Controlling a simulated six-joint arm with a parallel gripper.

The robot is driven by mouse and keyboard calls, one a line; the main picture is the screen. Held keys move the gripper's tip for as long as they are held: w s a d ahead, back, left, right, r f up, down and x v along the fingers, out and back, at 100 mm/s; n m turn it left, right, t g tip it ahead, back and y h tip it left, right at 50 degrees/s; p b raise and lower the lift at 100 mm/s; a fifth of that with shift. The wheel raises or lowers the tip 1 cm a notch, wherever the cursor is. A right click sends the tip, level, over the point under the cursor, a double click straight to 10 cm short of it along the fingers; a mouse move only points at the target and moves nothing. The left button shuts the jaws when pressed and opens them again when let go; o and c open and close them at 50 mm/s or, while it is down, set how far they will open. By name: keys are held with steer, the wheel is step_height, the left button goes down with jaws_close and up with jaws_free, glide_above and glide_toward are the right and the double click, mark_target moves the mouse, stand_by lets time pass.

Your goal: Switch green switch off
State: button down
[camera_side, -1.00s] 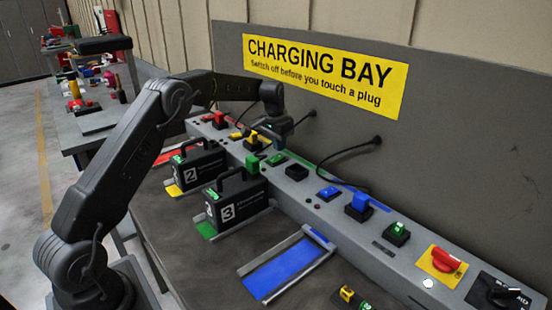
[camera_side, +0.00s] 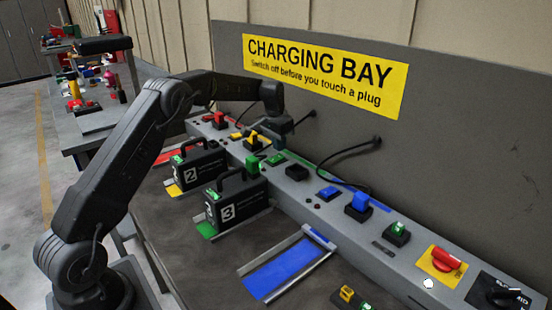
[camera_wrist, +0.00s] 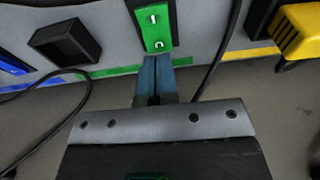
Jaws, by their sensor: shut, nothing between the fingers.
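The green switch (camera_wrist: 155,28) is in the top middle of the wrist view, a green plate with white marks and a small bright light. In the side view the green switch (camera_side: 277,159) is a small green patch on the grey rail, below my wrist. My gripper (camera_wrist: 155,68) is shut and empty. Its two bluish fingers lie together at the lower edge of the switch in the wrist view. I cannot tell whether they touch it. In the side view my gripper (camera_side: 282,128) is over the rail, its fingertips hard to make out.
A black socket (camera_wrist: 68,40) and a yellow plug (camera_wrist: 300,32) flank the switch. A black cable passes close on its right in the wrist view. Case 3 (camera_side: 236,205) stands in front of the rail. The blue bay (camera_side: 285,270) is empty. The grey wall panel is close behind.

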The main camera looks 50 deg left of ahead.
mark_target(279, 156)
steer(key=shift+f, duration=1.3)
stand_by(0.5)
steer(key=shift+r, duration=3.55)
steer(key=shift+r, duration=0.1)
steer(key=s+d+r+t, duration=0.2)
steer(key=s+d+r, duration=1.2)
steer(key=s, duration=0.4)
steer(key=s+d+f+t, duration=0.1)
steer(key=s+d+f, duration=0.2)
steer(key=s, duration=0.7)
steer(key=s+d+f, duration=0.3)
steer(key=s, duration=0.7)
steer(key=shift+d+t, duration=0.2)
steer(key=shift+t, duration=0.2)
